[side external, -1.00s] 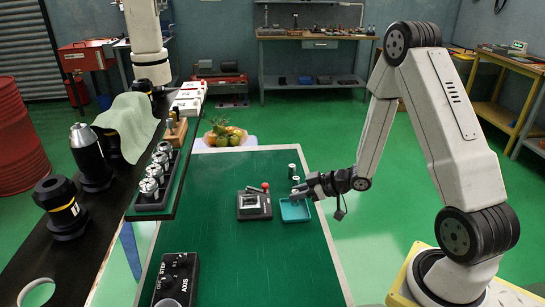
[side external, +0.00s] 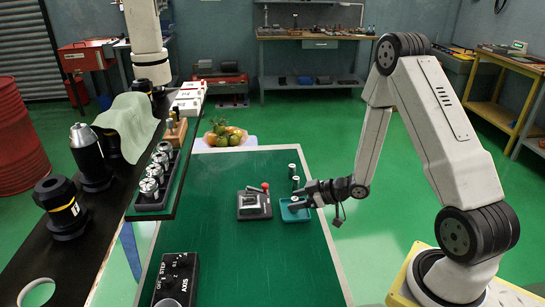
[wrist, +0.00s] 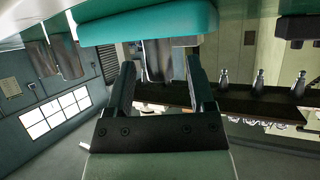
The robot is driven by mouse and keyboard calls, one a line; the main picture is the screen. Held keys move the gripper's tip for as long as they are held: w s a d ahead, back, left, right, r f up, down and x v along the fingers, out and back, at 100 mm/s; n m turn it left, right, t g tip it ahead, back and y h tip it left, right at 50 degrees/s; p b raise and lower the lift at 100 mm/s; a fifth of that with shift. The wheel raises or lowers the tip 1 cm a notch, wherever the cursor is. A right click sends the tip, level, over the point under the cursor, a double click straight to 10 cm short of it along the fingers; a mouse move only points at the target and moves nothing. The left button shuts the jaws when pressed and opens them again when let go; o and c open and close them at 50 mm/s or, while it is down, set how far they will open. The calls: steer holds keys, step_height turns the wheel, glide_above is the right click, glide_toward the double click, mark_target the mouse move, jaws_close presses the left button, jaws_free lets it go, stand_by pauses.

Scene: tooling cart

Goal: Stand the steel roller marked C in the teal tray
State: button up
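The teal tray (side external: 294,217) sits on the green table, and its near wall (wrist: 150,22) crosses the top of the wrist view, which looks upside down. A steel roller (wrist: 157,62) stands at the tray; the wall hides its lower part, so it appears to be inside. My gripper (side external: 298,206) is low at the tray, roughly level. In the wrist view my gripper (wrist: 160,68) has one finger on each side of this roller, with visible gaps, so it looks open. Two more rollers (side external: 292,171) (side external: 295,184) stand upright behind the tray. No letter marks are readable.
A grey fixture with a red-knobbed lever (side external: 254,204) stands just left of the tray. A control pendant (side external: 176,280) lies at the table's front left. A dark shelf with several metal holders (side external: 150,187) runs along the left. The table's front middle is clear.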

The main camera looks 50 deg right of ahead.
steer(key=shift+r, duration=0.1)
steer(key=shift+r, duration=0.1)
steer(key=v, duration=1.2)
stand_by(0.8)
steer(key=w+a+r+m+g+h, duration=0.2)
steer(key=w+a+g+h, duration=0.2)
steer(key=h, duration=0.2)
steer(key=s+a+r+m+g, duration=0.1)
steer(key=s+a+g, duration=0.1)
steer(key=a, duration=0.4)
steer(key=s+a+r+m+g+y, duration=0.1)
steer(key=s+a+g, duration=0.1)
steer(key=s+a, duration=0.2)
steer(key=shift+a+m+g, duration=0.3)
steer(key=shift+a, duration=0.55)
